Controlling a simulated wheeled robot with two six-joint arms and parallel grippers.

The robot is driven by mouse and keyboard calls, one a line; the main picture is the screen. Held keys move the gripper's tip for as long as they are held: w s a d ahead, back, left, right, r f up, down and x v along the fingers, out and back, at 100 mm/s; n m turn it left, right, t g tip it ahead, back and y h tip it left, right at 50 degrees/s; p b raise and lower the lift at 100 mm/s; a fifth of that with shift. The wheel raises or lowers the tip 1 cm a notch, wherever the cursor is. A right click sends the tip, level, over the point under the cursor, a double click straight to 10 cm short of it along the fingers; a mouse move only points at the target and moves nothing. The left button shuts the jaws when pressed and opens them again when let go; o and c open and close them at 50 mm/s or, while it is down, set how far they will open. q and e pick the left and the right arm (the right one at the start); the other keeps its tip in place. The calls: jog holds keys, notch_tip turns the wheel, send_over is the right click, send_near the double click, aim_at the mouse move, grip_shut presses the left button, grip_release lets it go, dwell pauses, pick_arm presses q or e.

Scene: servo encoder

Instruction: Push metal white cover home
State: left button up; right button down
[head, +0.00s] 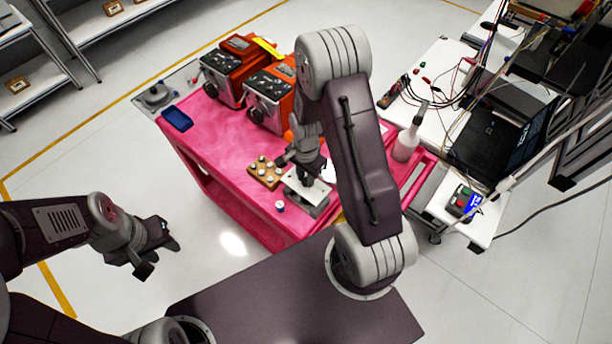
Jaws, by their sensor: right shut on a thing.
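The white metal cover (297,188) is a flat pale plate near the front edge of the pink-topped table (225,150). It sits on top of a grey metal unit (312,209). My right gripper (306,180) reaches down from above and is shut on the cover, hiding part of it. I cannot tell whether any gap lies between the cover and the unit. My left gripper (159,257) is open and empty, over the floor to the left of the table.
A wooden block with several pale pegs (265,172) stands just left of the cover. A small white-and-blue cap (280,206) lies in front.

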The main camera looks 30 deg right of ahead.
notch_tip(320, 180, down, 2)
jog(key=shift+f+b, duration=0.15)
jog(key=shift+b, duration=0.65)
jog(key=shift+f+b, duration=1.2)
jog(key=shift+f, duration=0.2)
jog(key=shift+f+b, duration=0.35)
jog(key=shift+f, duration=0.1)
jog(key=c, duration=1.1)
grip_release()
jog(key=shift+c, duration=0.5)
